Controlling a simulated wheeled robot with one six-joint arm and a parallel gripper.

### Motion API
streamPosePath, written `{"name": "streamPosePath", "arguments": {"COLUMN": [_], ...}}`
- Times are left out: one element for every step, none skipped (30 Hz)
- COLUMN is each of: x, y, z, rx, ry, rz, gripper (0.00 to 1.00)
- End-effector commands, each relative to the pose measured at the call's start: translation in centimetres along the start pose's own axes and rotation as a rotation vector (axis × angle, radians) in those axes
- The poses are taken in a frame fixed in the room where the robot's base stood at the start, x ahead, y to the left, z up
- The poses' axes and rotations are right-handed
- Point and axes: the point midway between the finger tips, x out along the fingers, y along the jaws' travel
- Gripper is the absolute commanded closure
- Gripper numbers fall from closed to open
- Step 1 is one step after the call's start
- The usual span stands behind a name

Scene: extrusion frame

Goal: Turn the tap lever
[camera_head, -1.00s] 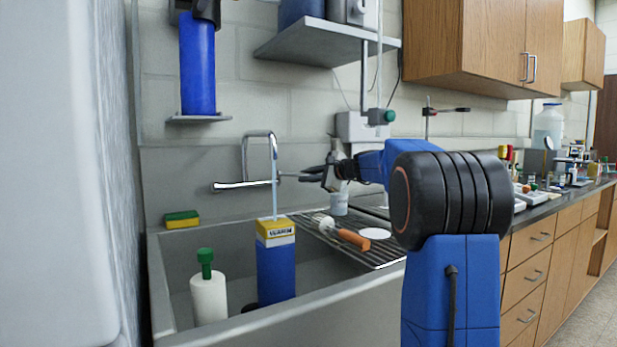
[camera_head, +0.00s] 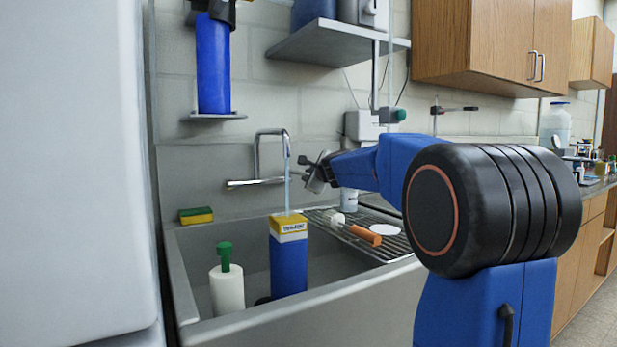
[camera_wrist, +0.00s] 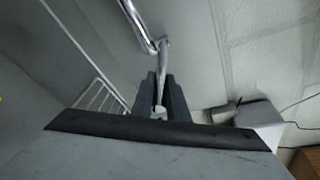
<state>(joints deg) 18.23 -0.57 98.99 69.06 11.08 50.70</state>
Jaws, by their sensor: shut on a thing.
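The chrome tap (camera_head: 258,158) is mounted on the wall behind the sink, with its bent spout over the basin. A thin stream of water (camera_head: 287,190) falls from the spout. In the wrist view, the slim metal tap lever (camera_wrist: 163,62) runs from the tap pipe (camera_wrist: 137,20) down between the dark fingers of my gripper (camera_wrist: 161,92). My gripper is shut on the lever. In the head view my gripper (camera_head: 310,168) is just right of the spout, and the lever is hard to make out there.
A blue carton with a yellow top (camera_head: 288,260) and a white bottle with a green cap (camera_head: 227,285) stand in the sink (camera_head: 195,250). A sponge (camera_head: 196,215) lies on the left rim. A drying rack (camera_head: 395,248) holds an orange-handled tool (camera_head: 362,234). A shelf (camera_head: 335,42) overhangs.

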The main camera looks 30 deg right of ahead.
Motion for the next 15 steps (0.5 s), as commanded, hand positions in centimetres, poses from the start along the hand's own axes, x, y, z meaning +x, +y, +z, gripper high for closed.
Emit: {"name": "streamPosePath", "arguments": {"x": [0.02,0.02,0.03,0.03,0.04,0.04,0.04,0.05,0.05,0.05,0.05,0.05,0.05,0.05,0.05], "y": [0.04,0.04,0.05,0.05,0.05,0.05,0.04,0.03,0.02,0.02,0.02,0.01,0.01,0.01,0.01], "z": [-0.05,-0.04,-0.03,-0.02,-0.02,-0.04,-0.04,-0.05,-0.05,-0.05,-0.05,-0.06,-0.06,-0.06,-0.06], "rx": [0.000,0.002,0.002,0.003,0.005,0.004,0.006,0.007,0.006,0.006,0.006,0.007,0.008,0.008,0.009], "ry": [0.008,0.011,0.015,0.017,0.020,0.023,0.025,0.026,0.028,0.029,0.030,0.030,0.031,0.031,0.031], "rz": [-0.004,-0.006,-0.008,-0.010,-0.011,-0.013,-0.015,-0.016,-0.017,-0.017,-0.018,-0.018,-0.018,-0.019,-0.019], "gripper": [1.00,1.00,1.00,1.00,1.00,1.00,1.00,1.00,1.00,1.00,1.00,1.00,1.00,1.00,1.00]}}
